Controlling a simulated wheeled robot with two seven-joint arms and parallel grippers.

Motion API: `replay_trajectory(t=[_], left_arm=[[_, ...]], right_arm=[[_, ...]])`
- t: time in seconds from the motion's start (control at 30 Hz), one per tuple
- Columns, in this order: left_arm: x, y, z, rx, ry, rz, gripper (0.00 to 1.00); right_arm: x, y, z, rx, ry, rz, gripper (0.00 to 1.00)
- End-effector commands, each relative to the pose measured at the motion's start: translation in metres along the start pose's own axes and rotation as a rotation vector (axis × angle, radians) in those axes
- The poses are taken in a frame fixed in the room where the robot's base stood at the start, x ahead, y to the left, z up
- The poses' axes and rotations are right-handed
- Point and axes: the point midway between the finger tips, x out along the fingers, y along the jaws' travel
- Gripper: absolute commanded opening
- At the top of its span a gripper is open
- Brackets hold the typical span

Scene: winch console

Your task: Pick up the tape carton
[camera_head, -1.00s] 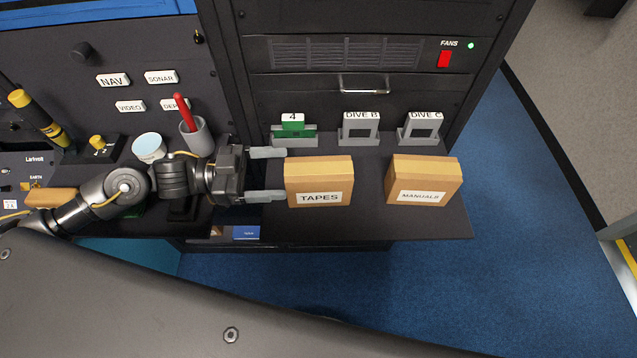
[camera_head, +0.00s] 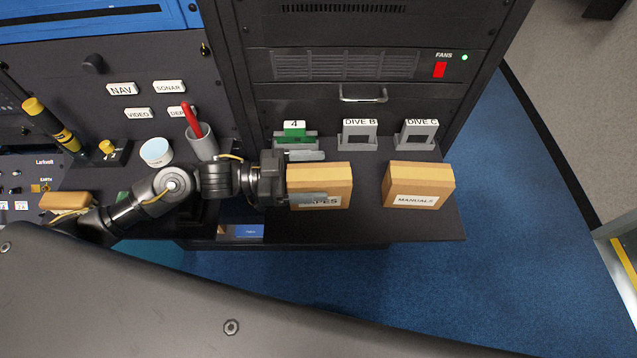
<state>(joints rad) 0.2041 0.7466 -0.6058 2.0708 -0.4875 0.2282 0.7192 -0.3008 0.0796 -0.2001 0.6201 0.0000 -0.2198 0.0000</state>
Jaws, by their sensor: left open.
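The tape carton (camera_head: 335,180) is a brown cardboard box with a white label, partly covered so that only the end of "TAPES" shows. It stands on the dark shelf (camera_head: 290,228). My left gripper (camera_head: 315,176) is open and comes in from the left. Its near finger passes across the carton's front and hides part of the label. Its far finger lies behind the carton's back left edge. I cannot tell whether either finger touches the carton. My right gripper is not in view.
A similar manuals carton (camera_head: 418,184) stands to the right with a gap between. Behind are a green cartridge in a dock labelled 4 (camera_head: 295,135) and docks DIVE B (camera_head: 359,133) and DIVE C (camera_head: 415,134). A grey cup (camera_head: 203,145) with a red-handled item and a white-blue cup (camera_head: 156,152) stand left.

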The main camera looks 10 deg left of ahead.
Motion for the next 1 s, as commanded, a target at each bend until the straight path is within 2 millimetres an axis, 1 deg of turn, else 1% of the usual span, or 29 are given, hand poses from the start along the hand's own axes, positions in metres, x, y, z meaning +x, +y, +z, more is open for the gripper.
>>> replay_trajectory(t=[0.03, 0.07, 0.47, 0.5, 0.83, 0.97, 1.0], left_arm=[[0.0, 0.0, 0.0, 0.0, 0.0, 0.0, 0.79], [0.0, 0.0, 0.0, 0.0, 0.0, 0.0, 0.75], [-0.001, 0.0, 0.0, 0.0, 0.0, 0.0, 0.22], [0.0, 0.0, -0.001, 0.001, 0.002, 0.0, 0.21], [-0.001, -0.001, -0.004, 0.002, 0.002, -0.001, 0.21], [-0.001, 0.0, -0.016, 0.005, 0.003, 0.001, 0.21], [0.0, 0.0, -0.022, 0.007, 0.004, 0.001, 0.21]], right_arm=[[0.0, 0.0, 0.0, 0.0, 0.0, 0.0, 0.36], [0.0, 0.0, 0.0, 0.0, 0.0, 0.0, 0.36], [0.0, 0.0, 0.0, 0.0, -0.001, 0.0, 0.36], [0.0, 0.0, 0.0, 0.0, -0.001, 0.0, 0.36], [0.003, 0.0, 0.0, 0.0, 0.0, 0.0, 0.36], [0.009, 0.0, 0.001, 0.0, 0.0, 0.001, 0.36], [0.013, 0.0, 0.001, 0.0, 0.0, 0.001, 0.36]])
